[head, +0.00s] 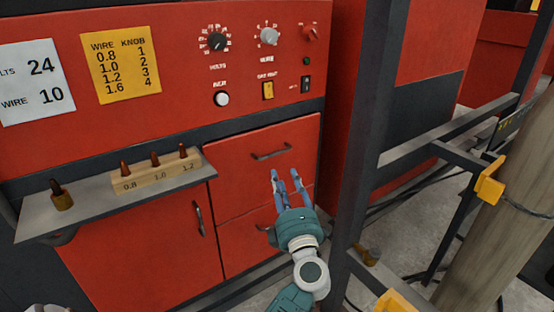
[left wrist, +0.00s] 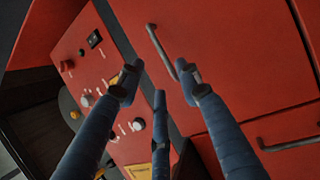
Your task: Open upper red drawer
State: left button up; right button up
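The upper red drawer (head: 236,176) is flush with the red cabinet front, below the control panel. Its dark bar handle (head: 271,153) runs nearly level across the drawer's upper part. In the left wrist view the upper handle (left wrist: 160,50) shows just beyond the fingertips. My left gripper (head: 284,176) has its blue fingers spread and empty, just below the handle in the head view. The fingers (left wrist: 158,80) look apart in the left wrist view too, with no clear contact with the handle. My right gripper is not in view.
A lower drawer handle (head: 268,226) is partly hidden by my gripper. A cabinet door handle (head: 198,219) is at left. A grey shelf (head: 90,210) with a wooden tip block (head: 157,173) juts out at left. A dark metal frame post (head: 362,150) stands close on the right.

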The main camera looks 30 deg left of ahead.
aim_at(276, 154)
pick_arm(q)
jog(key=p+x, duration=0.1)
jog(key=x, duration=0.8)
jog(key=shift+w+a+r+p, duration=0.15)
jog(key=shift+w+p, duration=0.05)
jog(key=shift+p, duration=0.1)
jog(key=shift+w+a, duration=0.35)
grip_shut()
